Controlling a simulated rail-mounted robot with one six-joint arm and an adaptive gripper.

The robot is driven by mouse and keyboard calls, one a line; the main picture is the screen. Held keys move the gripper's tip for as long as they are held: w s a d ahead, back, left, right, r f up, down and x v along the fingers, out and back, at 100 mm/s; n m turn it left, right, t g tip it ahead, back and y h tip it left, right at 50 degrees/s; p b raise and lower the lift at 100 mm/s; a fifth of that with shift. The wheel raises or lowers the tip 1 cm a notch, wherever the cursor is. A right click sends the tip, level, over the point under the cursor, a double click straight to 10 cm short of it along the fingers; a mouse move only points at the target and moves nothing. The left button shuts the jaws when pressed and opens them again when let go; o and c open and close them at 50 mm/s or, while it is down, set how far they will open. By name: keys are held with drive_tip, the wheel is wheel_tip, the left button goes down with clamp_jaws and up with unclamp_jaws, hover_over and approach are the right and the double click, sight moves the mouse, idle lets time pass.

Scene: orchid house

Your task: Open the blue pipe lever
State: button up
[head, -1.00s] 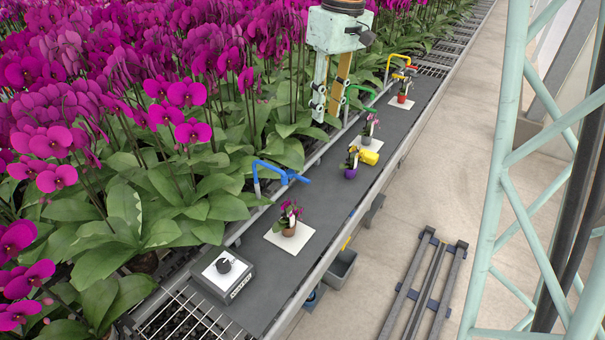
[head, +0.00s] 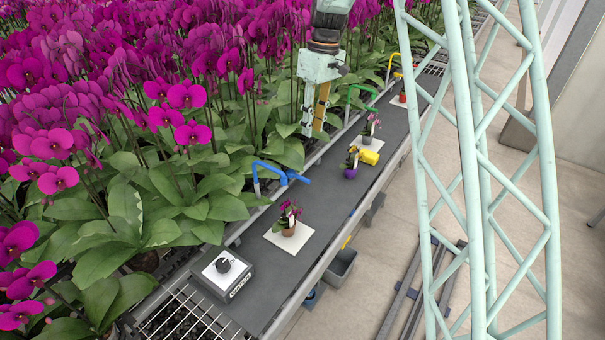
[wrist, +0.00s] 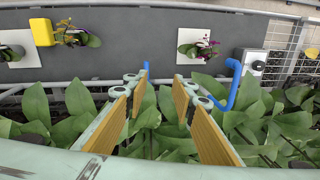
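The blue pipe (head: 256,175) rises at the bed edge of the bench in the head view, and its blue lever (head: 298,178) sticks out to the right at its end. In the wrist view the bent blue pipe (wrist: 234,88) shows just right of the right finger. A short blue piece (wrist: 147,69) shows beside the left finger; I cannot tell what it belongs to. My gripper (head: 314,128) hangs above the leaves, beyond the blue pipe and apart from it. In the wrist view its two fingers (wrist: 160,88) stand wide apart with nothing between them.
A potted orchid on a white card (head: 273,237) stands near the blue pipe. Tall orchids crowd the left. My lattice column covers part of the right side.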

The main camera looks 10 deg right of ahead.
drive_tip(key=w+f+n, duration=0.1)
drive_tip(key=w+f, duration=0.5)
drive_tip(key=f, duration=0.5)
drive_tip(key=shift+g+p, duration=0.3)
drive_tip(key=shift+p, duration=0.1)
drive_tip(key=shift+f, duration=0.2)
drive_tip(key=shift+s+a+f, duration=0.25)
drive_tip(key=shift+a+f, duration=0.1)
drive_tip(key=shift+f, duration=1.85)
drive_tip(key=shift+s+a+f, duration=0.3)
drive_tip(key=shift+f, duration=1.95)
drive_tip(key=shift+s+a+f, duration=0.25)
drive_tip(key=shift+a+f, duration=0.1)
drive_tip(key=shift+f, duration=1.85)
drive_tip(key=shift+c, duration=0.7)
clamp_jaws()
